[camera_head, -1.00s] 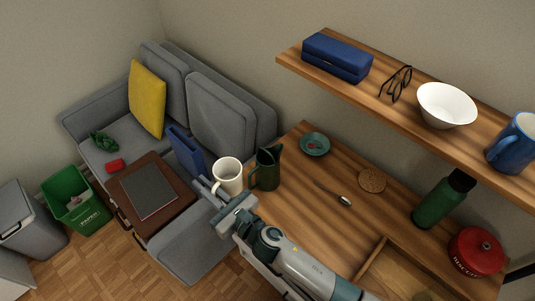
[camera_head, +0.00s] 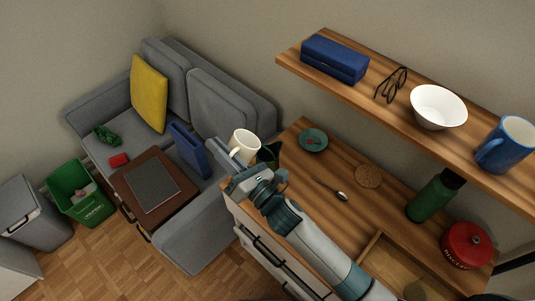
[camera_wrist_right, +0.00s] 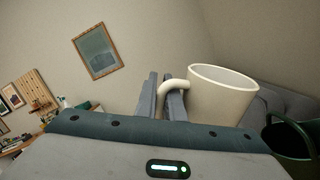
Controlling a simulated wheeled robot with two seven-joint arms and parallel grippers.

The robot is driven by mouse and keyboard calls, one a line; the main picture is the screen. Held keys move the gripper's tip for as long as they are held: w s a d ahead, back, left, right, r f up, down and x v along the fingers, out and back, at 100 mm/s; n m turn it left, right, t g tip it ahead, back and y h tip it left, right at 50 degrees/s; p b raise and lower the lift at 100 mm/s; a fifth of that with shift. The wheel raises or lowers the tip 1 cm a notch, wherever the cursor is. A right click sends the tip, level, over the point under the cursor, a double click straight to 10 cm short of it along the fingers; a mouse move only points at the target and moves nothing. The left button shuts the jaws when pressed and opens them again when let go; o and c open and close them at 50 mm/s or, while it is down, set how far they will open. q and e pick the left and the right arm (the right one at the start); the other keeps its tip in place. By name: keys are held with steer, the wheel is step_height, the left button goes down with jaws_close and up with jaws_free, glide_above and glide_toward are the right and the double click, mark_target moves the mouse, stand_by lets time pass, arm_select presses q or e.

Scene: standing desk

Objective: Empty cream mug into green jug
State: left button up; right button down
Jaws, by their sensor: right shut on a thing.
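The cream mug (camera_head: 245,145) is held up in the air at the desk's far left end. My right gripper (camera_head: 222,157) is shut on its handle, and the wrist view shows the handle between the two fingers (camera_wrist_right: 168,98). The mug (camera_wrist_right: 222,96) leans slightly toward the jug in the wrist view. I cannot see what is inside it. The dark green jug (camera_head: 272,153) stands on the desk just right of the mug, partly hidden by the mug and my arm. Its open rim (camera_wrist_right: 290,122) shows at the wrist view's lower right. My left gripper is not in view.
On the desk (camera_head: 300,180) are a teal saucer (camera_head: 314,140), a spoon (camera_head: 331,190), a cork coaster (camera_head: 368,176), a green bottle (camera_head: 433,197) and a red tin (camera_head: 466,246). A shelf (camera_head: 398,112) overhangs the desk's back. A grey sofa (camera_head: 232,105) stands beyond the left end.

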mark_target(242, 145)
steer(key=shift+w+d+m+t+b, duration=0.4)
steer(key=shift+d+m+b, duration=0.3)
steer(key=shift+m, duration=0.5)
steer(key=shift+w+d+m+t+h+b, duration=0.25)
steer(key=shift+m+b, duration=0.2)
steer(key=shift+m, duration=0.3)
steer(key=shift+w+d+m+t+h+b, duration=0.15)
steer(key=shift+d+m+t+b, duration=0.25)
steer(key=shift+m, duration=0.4)
steer(key=shift+w+d+m+t+h+b, duration=0.1)
steer(key=shift+d+m+t+h+b, duration=0.15)
steer(key=shift+m+b, duration=0.4)
steer(key=shift+w+d+r+m, duration=0.15)
steer(key=shift+d+r+m, duration=0.2)
steer(key=shift+m, duration=0.35)
steer(key=shift+w+d+r+m+t, duration=0.15)
steer(key=shift+d+r+m+t, duration=0.15)
steer(key=shift+m, duration=0.2)
steer(key=shift+h, duration=0.25)
steer(key=shift+w+d+f+m+t+h+b, duration=0.1)
steer(key=shift+w+d+m+t+h+b, duration=0.15)
steer(key=shift+d+m, duration=0.2)
steer(key=shift+w+d+f+m+t+h+b, duration=0.15)
steer(key=shift+d+m+b, duration=0.15)
steer(key=shift+m, duration=0.25)
steer(key=shift+w+d+m, duration=0.1)
steer(key=shift+d+m, duration=0.1)
steer(key=shift+m, duration=0.1)
